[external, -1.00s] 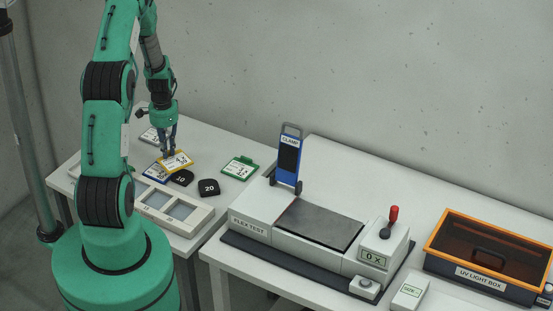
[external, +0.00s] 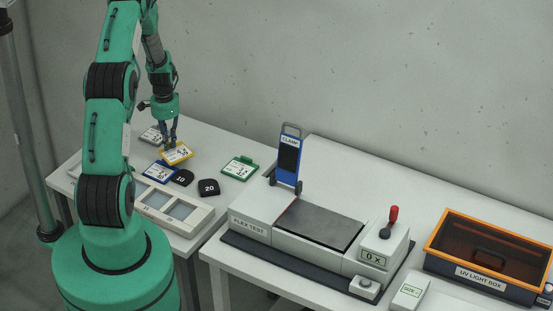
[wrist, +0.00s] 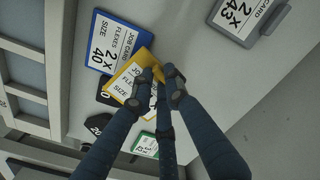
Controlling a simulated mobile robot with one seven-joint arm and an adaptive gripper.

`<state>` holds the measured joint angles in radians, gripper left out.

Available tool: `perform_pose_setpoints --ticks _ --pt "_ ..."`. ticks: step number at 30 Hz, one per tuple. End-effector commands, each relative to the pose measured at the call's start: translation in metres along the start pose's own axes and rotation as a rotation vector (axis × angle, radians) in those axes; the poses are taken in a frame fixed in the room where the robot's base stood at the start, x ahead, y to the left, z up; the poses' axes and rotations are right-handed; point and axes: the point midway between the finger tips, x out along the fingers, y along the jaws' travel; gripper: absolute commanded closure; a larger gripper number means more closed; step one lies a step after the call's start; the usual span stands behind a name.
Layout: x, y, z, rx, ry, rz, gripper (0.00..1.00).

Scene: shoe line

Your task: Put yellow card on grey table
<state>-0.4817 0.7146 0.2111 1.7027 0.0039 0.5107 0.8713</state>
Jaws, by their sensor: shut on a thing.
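The yellow card (external: 178,153) is yellow-edged with a white printed face. My gripper (external: 171,144) is shut on its edge and holds it over the light grey table (external: 222,146) at the left; I cannot tell how high. In the wrist view, the yellow card (wrist: 122,84) is tilted, and the fingers of my gripper (wrist: 158,90) hide part of its print. Beyond it in that view, the card overlaps the corner of a blue card (wrist: 108,42).
The blue card (external: 158,171), a grey card (external: 151,136), a green card (external: 240,168) and two black pieces marked 10 (external: 182,178) and 20 (external: 208,187) lie around it. A pale tray (external: 172,208) is in front. The flex tester (external: 262,232) stands right on another table.

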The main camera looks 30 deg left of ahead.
Motion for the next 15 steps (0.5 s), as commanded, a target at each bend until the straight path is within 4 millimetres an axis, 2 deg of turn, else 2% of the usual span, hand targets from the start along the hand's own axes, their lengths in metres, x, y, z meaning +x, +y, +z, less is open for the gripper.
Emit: perform_pose_setpoints --ticks 15 --pt "0.008 -0.06 -0.052 0.0 0.0 -0.001 1.0"
